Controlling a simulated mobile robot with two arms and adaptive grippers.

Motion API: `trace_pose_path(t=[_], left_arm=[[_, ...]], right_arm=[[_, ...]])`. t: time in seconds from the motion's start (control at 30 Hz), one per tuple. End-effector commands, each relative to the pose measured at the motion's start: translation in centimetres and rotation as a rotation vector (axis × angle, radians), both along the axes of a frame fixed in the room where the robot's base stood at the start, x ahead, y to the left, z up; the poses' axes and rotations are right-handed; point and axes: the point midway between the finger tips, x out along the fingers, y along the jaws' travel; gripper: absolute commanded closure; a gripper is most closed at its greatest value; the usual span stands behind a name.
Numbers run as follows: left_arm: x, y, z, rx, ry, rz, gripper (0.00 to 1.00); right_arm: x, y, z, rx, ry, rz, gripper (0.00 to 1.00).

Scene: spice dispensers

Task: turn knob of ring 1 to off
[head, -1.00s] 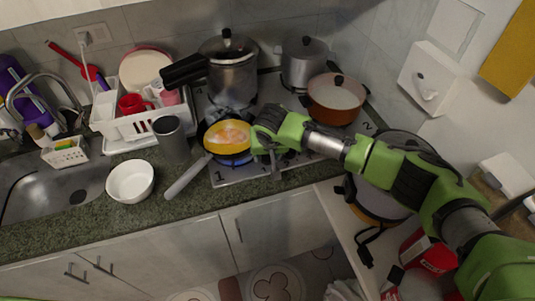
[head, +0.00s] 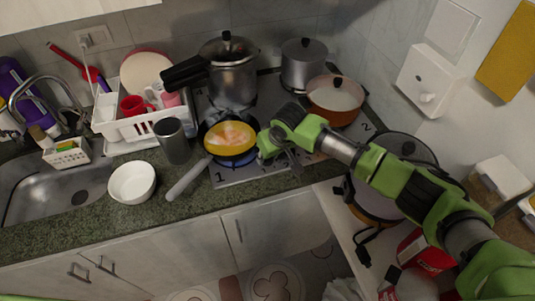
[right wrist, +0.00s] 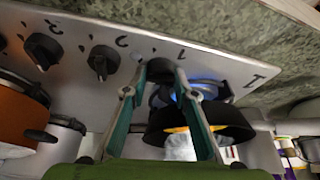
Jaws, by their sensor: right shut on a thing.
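My right gripper (head: 264,148) is at the front of the stove, beside the yellow frying pan (head: 230,138) on the front-left ring marked 1. In the right wrist view its fingers (right wrist: 155,80) are shut on the dark knob of ring 1 (right wrist: 160,69), the knob nearest that ring. The fingers partly hide the knob, so I cannot read its setting. My left gripper is out of view.
Two more knobs (right wrist: 103,62) stand in the row. A pressure cooker (head: 232,75), a grey pot (head: 304,65) and an orange pot (head: 335,98) occupy other rings.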

Motion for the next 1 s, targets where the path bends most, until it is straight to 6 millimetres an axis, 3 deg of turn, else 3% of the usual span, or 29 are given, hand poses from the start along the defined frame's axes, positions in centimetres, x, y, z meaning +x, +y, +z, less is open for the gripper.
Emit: trace_pose_path(t=[0.37,1.0], left_arm=[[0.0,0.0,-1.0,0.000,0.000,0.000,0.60],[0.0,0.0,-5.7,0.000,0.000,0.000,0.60]], right_arm=[[0.2,-0.2,-0.2,0.004,0.000,0.353,0.95],[0.5,-0.2,-0.3,0.002,-0.001,0.867,0.95]])
